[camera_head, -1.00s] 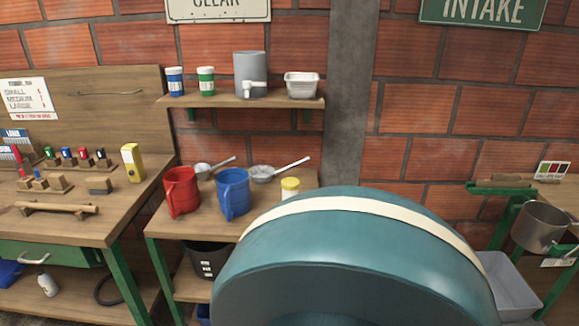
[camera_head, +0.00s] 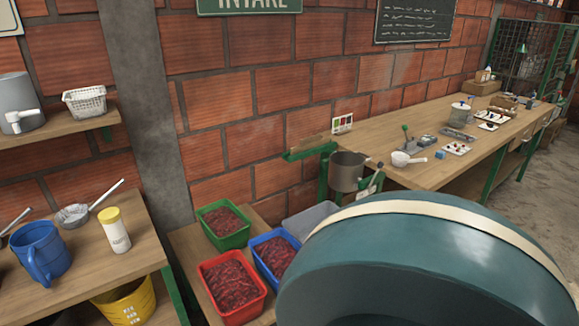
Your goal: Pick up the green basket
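The green basket (camera_head: 225,224) is a small open rectangular tub filled with dark red cherries or beans. It stands upright on a low wooden table (camera_head: 190,243) near the picture's middle. A red basket (camera_head: 233,288) with the same filling stands in front of it, and a blue one (camera_head: 272,254) stands to its right. Neither of my grippers shows in the head view.
A large teal rounded body with a cream band (camera_head: 430,265) fills the lower right and hides part of a grey tub (camera_head: 309,221). A metal pot (camera_head: 347,171) hangs at the long workbench (camera_head: 440,170). A blue jug (camera_head: 40,250) and yellow-capped jar (camera_head: 114,230) stand left.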

